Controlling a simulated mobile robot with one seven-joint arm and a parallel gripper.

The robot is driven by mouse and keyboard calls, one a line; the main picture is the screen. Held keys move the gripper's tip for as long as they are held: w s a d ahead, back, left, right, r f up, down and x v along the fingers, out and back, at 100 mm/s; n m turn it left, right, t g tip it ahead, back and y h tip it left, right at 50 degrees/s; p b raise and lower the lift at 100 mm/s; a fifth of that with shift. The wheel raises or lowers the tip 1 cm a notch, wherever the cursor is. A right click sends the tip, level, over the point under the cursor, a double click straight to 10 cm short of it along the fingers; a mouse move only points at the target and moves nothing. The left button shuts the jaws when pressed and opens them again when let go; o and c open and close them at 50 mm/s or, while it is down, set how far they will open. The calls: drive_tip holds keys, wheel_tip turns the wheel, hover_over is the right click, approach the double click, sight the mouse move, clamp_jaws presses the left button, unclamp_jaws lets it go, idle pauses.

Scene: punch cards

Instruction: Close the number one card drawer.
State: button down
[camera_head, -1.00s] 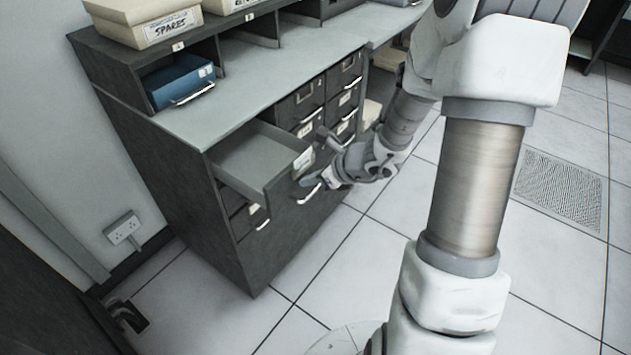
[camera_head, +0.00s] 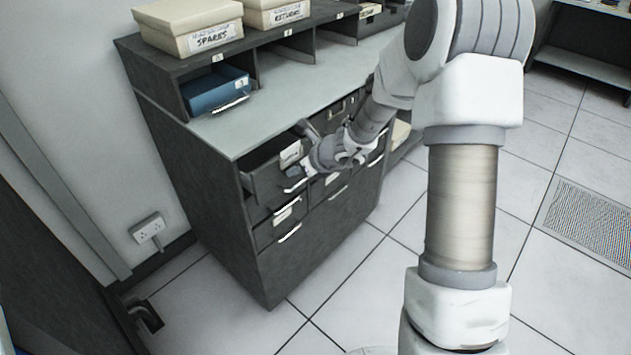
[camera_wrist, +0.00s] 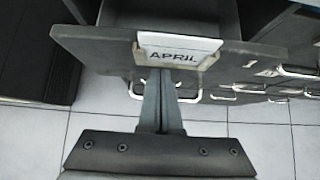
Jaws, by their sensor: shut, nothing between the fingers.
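The top left card drawer (camera_head: 266,182) of the dark cabinet stands partly open. Its front panel (camera_wrist: 105,46) fills the upper wrist view and bears a white label reading APRIL (camera_wrist: 178,54). No number one is readable on it. My gripper (camera_head: 296,176) is at this drawer's front, and its wrist hides part of the front in the head view. In the wrist view my gripper (camera_wrist: 161,76) is shut and empty, fingertips at the panel just below the label. The drawer handle shows behind the fingers. Whether the tips touch the panel cannot be told.
A blue drawer (camera_head: 213,92) sticks out of a cubby on the cabinet top (camera_head: 270,115). Cream boxes (camera_head: 190,22) stand above it. Lower drawers with handles (camera_head: 285,212) are beneath the open one. Tiled floor (camera_head: 340,290) in front is clear.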

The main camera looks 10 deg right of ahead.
sight(277, 158)
drive_tip(key=w+a, duration=0.1)
drive_tip(key=w, duration=0.1)
drive_tip(key=w+a+p, duration=0.1)
drive_tip(key=w+a, duration=0.1)
drive_tip(key=shift+w+a, duration=0.3)
drive_tip(key=shift+w, duration=0.1)
drive_tip(key=shift+w+a+r, duration=0.15)
drive_tip(key=shift+w+r, duration=0.05)
drive_tip(key=shift+s, duration=0.1)
